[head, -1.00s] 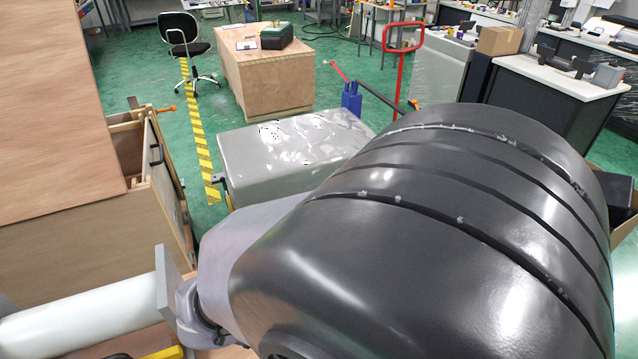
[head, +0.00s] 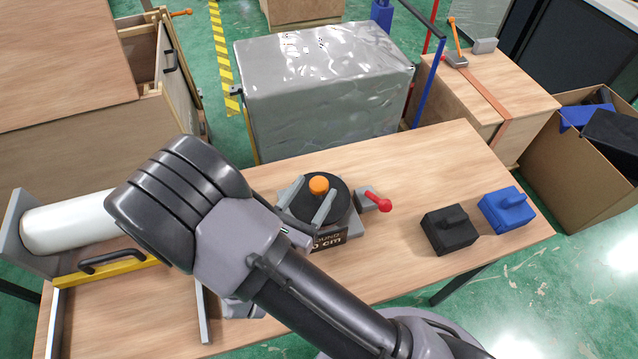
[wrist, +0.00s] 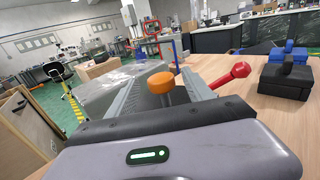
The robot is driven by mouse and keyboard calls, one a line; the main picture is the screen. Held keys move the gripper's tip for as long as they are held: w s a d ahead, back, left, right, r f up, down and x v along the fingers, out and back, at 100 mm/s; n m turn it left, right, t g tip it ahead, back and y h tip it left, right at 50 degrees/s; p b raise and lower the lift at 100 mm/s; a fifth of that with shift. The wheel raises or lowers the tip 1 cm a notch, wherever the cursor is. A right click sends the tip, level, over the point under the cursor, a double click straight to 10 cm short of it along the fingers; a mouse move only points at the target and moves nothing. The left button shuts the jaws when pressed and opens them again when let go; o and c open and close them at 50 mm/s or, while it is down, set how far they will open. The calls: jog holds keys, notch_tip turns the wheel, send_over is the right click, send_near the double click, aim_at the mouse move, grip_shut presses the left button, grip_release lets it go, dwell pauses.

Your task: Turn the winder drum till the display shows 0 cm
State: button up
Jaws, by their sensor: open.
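The winder drum (head: 336,208) is a black disc with an orange knob (head: 319,184) on top, on a grey base on the table. My gripper (head: 316,185) is open. Its two grey fingers reach over the drum, one on each side of the orange knob. In the wrist view the knob (wrist: 160,83) shows between the fingers (wrist: 164,78); I cannot tell whether they touch it. The display (head: 329,240) on the front of the base shows "OUND" and "0 cm"; my arm hides its left part, so the full number is unreadable. A red-knobbed lever (head: 378,204) sticks out right of the drum.
A black block (head: 447,232) and a blue block (head: 507,212) stand on the table's right. A white roll (head: 70,221) and a yellow bar with a black handle (head: 115,265) are at left. A grey wrapped box (head: 325,85) stands behind. The table between drum and blocks is clear.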

jog(key=shift+x, duration=1.55)
grip_shut()
